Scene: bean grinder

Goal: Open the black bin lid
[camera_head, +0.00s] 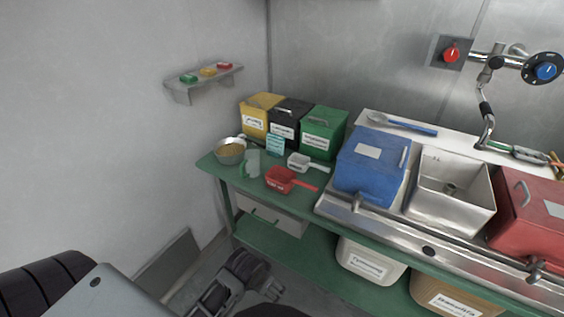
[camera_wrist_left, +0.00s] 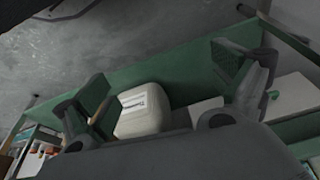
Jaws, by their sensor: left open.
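The black bin (camera_head: 284,130) stands on the green table against the back wall, between a yellow bin (camera_head: 254,122) and a green bin (camera_head: 320,142). Its black lid (camera_head: 291,107) with a metal handle lies closed on top. My left gripper (camera_head: 238,288) is low in front of the table, well below and apart from the black bin. In the left wrist view its two fingers (camera_wrist_left: 165,78) are spread wide with nothing held. The black bin is not seen in that view. My right gripper is not in view.
On the green table (camera_head: 226,172) in front of the bins are a bowl of beans (camera_head: 231,150), a clear cup (camera_head: 250,163), a white scoop (camera_head: 302,161) and a red scoop (camera_head: 284,179). A blue bin (camera_head: 370,165) stands right. A white bin (camera_head: 368,262) sits underneath.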

